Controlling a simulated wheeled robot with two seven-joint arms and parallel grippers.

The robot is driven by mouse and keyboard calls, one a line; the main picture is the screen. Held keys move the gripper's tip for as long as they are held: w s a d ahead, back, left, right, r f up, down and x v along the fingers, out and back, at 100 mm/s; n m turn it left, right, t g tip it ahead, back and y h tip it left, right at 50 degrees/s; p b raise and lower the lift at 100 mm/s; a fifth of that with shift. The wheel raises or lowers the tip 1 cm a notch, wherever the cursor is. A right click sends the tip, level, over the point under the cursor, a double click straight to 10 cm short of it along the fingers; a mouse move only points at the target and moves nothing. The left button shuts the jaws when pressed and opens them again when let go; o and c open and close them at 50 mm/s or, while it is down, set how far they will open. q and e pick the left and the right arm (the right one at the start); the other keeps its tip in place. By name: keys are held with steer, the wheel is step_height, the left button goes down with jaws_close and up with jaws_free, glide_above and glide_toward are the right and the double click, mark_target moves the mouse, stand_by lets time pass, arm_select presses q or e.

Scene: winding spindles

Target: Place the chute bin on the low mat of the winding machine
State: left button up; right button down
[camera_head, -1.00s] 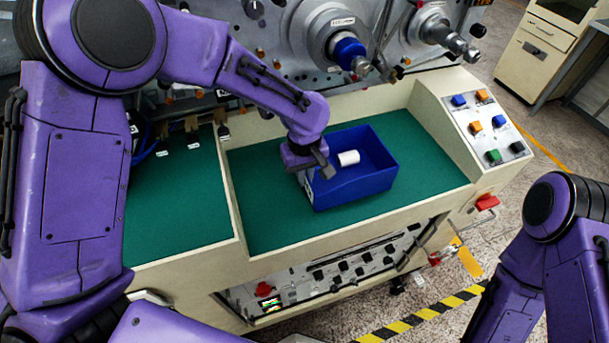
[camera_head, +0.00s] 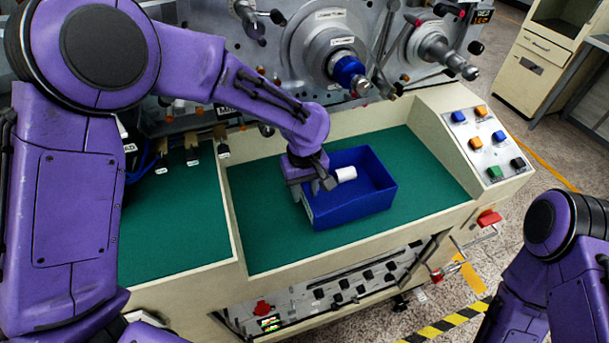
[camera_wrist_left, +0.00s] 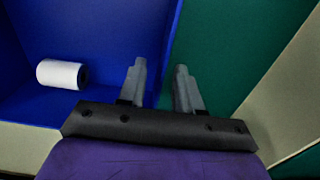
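The blue chute bin (camera_head: 362,212) sits upright on the right-hand green mat (camera_head: 270,240) of the winding machine, in the recessed bay. A white roll (camera_head: 345,174) lies inside the bin; it also shows in the left wrist view (camera_wrist_left: 60,74). My left gripper (camera_head: 325,185) is at the bin's left wall. In the left wrist view, its two fingers (camera_wrist_left: 161,88) stand apart on either side of the wall's top edge, one over the bin's inside and one over the mat. A gap shows between them. My right gripper is out of view.
A second green mat (camera_head: 180,225) lies left of a cream divider. The button panel (camera_head: 488,142) stands at the right of the bay. Spindles, one with a blue core (camera_head: 348,70), stick out above the bin. Bare mat lies right of the bin.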

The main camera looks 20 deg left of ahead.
arm_select(q)
step_height(320, 180, up, 10)
steer(key=shift+f, duration=0.1)
stand_by(0.4)
